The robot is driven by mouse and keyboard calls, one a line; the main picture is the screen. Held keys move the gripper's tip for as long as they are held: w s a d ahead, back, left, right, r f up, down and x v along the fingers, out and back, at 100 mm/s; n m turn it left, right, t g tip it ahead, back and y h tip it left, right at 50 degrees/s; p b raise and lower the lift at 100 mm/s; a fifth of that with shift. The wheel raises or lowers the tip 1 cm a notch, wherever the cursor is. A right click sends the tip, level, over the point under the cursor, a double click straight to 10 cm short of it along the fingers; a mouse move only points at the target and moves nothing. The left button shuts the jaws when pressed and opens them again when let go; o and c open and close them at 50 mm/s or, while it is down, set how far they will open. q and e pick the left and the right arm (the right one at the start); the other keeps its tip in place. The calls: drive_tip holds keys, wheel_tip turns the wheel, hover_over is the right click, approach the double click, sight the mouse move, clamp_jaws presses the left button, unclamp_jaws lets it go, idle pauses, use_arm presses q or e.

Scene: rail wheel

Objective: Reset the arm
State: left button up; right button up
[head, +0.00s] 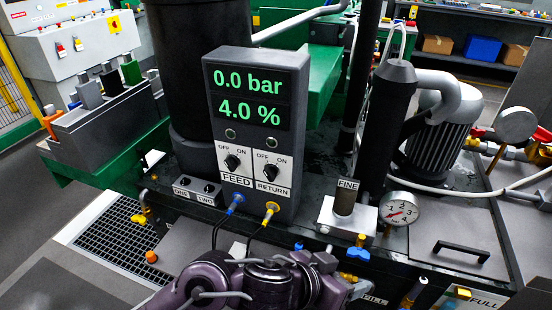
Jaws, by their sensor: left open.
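My purple left arm comes in at the bottom middle. Its left gripper (335,275) is at the arm's right end, low in front of the machine panel. It is open and I see nothing held in it. The fingertips are small and partly hidden by the arm's own links. My right gripper does not show. The control box (256,140) stands upright behind the arm, reading 0.0 bar and 4.0 %, with FEED and RETURN knobs.
Blue and yellow plugs with cables sit below the control box. A FINE post (345,200), a pressure gauge (399,208) and a handled lid (455,245) are to the right. A black grate (120,238) lies left. A motor (440,125) stands behind.

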use_arm(q)
drive_tip(key=w+a+f+n+t+y, duration=0.1)
drive_tip(key=w+a+n+y, duration=0.15)
drive_tip(key=a, duration=0.45)
drive_tip(key=w+a+f+n+t+y, duration=0.1)
drive_tip(key=w+a+n+t+y, duration=0.15)
drive_tip(key=a, duration=0.45)
drive_tip(key=s+a+f+n+g+y, duration=0.1)
drive_tip(key=s+a+f+g, duration=0.1)
drive_tip(key=s+a+f, duration=0.3)
drive_tip(key=s+a+f+g+y, duration=0.1)
drive_tip(key=s+a+g+y, duration=0.1)
drive_tip(key=a, duration=0.5)
drive_tip(key=s+a+f+n+g+y, duration=0.1)
drive_tip(key=s+a+f+g, duration=0.1)
drive_tip(key=s+a+f, duration=0.3)
wheel_tip(320, 180, down, 27)
drive_tip(key=s+g, duration=0.1)
drive_tip(key=s+a+f, duration=0.2)
drive_tip(key=s+f, duration=0.6)
drive_tip(key=s, duration=0.1)
drive_tip(key=s+a+f+g+p, duration=0.1)
drive_tip(key=s+a+f, duration=0.1)
drive_tip(key=s+f, duration=0.7)
drive_tip(key=shift+s+f+y, duration=0.25)
drive_tip(key=shift+s+y, duration=0.05)
drive_tip(key=shift+s, duration=0.4)
